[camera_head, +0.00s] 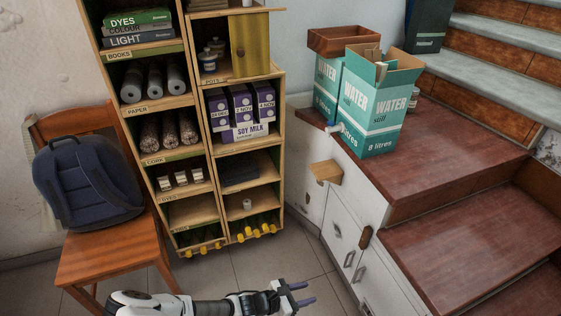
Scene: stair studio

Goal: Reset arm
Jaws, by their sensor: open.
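My gripper (303,293) is at the bottom middle of the head view, at the end of my white and black arm. Its two fingers point right and stand apart, with nothing between them. It is over the tiled floor, in front of the shelf unit and left of the white cabinet, and touches nothing that I can see.
A wooden shelf unit (171,103) with books, paper rolls and soy milk cartons (239,103) stands behind. A chair (113,256) with a blue backpack (87,183) is left. Water boxes (372,110) stand on a red-brown landing (440,150) above the white cabinet (345,235). Tiled floor (295,255) is clear.

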